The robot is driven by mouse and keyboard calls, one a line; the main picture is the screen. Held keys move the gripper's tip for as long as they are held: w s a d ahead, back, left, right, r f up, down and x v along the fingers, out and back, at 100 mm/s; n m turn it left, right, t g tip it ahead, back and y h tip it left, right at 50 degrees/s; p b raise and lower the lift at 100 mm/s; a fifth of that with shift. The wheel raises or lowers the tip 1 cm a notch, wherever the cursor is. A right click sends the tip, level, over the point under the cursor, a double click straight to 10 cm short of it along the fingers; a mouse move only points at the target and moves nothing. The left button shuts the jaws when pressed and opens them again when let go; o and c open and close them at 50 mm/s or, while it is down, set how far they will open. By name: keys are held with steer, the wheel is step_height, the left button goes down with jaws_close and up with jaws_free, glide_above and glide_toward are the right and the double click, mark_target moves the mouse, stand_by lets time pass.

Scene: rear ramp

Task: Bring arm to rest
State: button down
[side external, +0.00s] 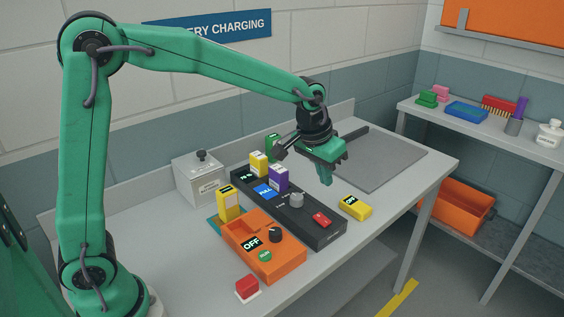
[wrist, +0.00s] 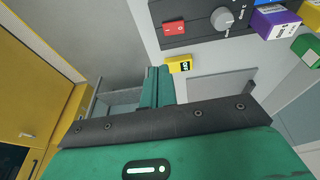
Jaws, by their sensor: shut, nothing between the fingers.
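My green arm reaches over the table from the left. My gripper (side external: 326,181) is shut and empty, pointing down above the table just behind the yellow block and to the right of the black charger. In the wrist view my gripper's fingers (wrist: 157,88) show together, with nothing between them. A yellow block with a dark label (side external: 355,207) lies on the table in front of my gripper. It also shows in the wrist view (wrist: 180,64), near the fingertips but apart from them.
The black charger (side external: 318,230) holds several coloured blocks. An orange unit marked OFF (side external: 283,268) is in front of it. A red button (side external: 247,287) is near the front edge. A grey mat (side external: 385,165) lies bare at the right. A grey box (side external: 200,180) stands behind.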

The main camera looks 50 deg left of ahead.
stand_by(0.3)
steer(key=s+a+r, duration=0.1)
steer(key=s+a, duration=0.1)
steer(key=s, duration=0.6)
steer(key=s+a+r+t, duration=0.1)
steer(key=s+a+r, duration=0.1)
steer(key=s, duration=0.6)
steer(key=s+a+r+t, duration=0.1)
steer(key=s+a, duration=0.3)
steer(key=s, duration=0.4)
steer(key=shift+s+a+r+y, duration=0.15)
steer(key=shift+s+r+y, duration=0.2)
steer(key=shift+r, duration=0.25)
